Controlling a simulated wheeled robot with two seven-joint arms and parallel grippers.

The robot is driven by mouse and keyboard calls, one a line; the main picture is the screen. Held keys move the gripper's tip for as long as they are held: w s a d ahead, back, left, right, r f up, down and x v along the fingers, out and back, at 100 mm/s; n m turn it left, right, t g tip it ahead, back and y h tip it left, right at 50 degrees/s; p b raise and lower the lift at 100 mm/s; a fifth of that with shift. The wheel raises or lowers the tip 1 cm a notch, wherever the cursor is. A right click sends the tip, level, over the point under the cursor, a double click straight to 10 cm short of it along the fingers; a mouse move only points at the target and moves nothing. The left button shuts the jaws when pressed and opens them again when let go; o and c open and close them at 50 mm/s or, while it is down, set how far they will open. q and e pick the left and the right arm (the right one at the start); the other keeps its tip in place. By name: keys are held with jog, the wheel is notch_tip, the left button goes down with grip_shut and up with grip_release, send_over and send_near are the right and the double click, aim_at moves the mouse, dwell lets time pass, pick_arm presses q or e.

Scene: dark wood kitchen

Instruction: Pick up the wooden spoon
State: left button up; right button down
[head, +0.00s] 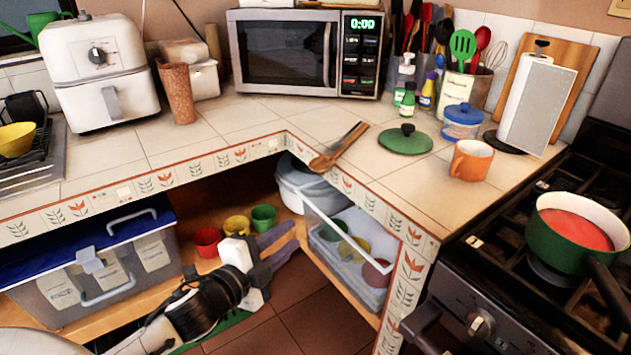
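The wooden spoon (340,147) lies on the tiled counter near its inner corner. Its bowl points down-left and reaches over the counter's front edge; its handle points up-right. My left gripper (294,233) is below counter height, down-left of the spoon and apart from it. Its two grey-purple fingers are spread with a gap between them, and nothing shows in the gap. My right gripper is not in view.
A green lid (405,140) and an orange mug (470,160) stand right of the spoon. A microwave (285,52) is behind. Below the counter are a clear bin (340,262), small cups (237,225) and a blue-lidded box (100,275).

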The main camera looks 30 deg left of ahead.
aim_at(314, 171)
pick_arm(q)
notch_tip(314, 171, up, 8)
jog(key=w+a+m+t, duration=0.2)
jog(key=w+m, duration=0.1)
jog(key=m, duration=0.1)
jog(key=w+b, duration=0.1)
jog(key=w, duration=0.7)
jog(key=shift+w, duration=0.8)
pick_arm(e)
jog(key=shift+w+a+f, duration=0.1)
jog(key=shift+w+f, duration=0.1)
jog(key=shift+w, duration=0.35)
pick_arm(q)
jog(key=shift+c, duration=0.4)
